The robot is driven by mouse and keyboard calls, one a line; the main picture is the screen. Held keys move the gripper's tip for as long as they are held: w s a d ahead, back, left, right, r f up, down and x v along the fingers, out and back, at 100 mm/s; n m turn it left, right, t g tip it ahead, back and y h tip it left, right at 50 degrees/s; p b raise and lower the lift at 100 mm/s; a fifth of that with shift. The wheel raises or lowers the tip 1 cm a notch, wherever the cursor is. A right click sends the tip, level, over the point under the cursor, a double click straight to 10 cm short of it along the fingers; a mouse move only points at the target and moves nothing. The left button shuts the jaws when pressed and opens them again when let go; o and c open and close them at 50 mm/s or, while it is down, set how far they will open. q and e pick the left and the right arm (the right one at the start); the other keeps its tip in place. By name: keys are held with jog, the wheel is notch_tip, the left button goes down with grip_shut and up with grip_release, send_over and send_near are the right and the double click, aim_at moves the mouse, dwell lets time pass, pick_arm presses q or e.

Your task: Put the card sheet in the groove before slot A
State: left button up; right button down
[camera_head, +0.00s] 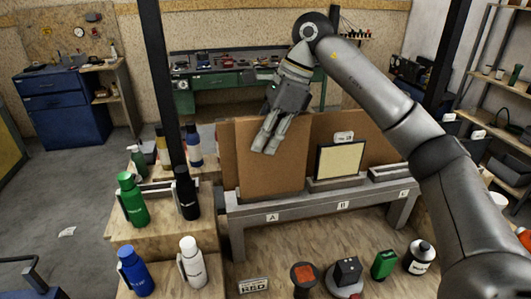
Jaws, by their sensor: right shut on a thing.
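A brown card sheet (252,178) stands upright above the part of the grey rack (290,209) marked A. My right gripper (266,148) reaches down over the sheet's top, shut on the sheet, with its fingers in front of the sheet's face. The sheet's lower edge meets the rack near label A (272,217); I cannot tell whether it sits inside the groove. My left gripper is not in view.
A cream panel with a dark frame (340,161) stands at label B (343,205). A brown board (380,150) is behind the rack. Green (132,199), black (187,193), blue (134,270) and white (191,264) bottles stand left.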

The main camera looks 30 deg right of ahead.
aim_at(283, 115)
notch_tip(283, 115, down, 4)
jog(key=shift+r, duration=0.1)
jog(key=c, duration=1.7)
grip_release()
jog(key=shift+a+p, duration=0.1)
jog(key=shift+p, duration=0.2)
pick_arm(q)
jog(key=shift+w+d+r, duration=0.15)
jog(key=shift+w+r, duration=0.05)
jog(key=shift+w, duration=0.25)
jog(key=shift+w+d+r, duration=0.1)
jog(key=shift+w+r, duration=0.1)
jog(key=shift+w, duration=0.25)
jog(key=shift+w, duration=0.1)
pick_arm(e)
jog(key=b+v, duration=0.1)
jog(key=v, duration=1)
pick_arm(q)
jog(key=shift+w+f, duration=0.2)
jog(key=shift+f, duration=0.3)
pick_arm(e)
jog(key=shift+d+r, duration=0.25)
jog(key=shift+r, duration=0.35)
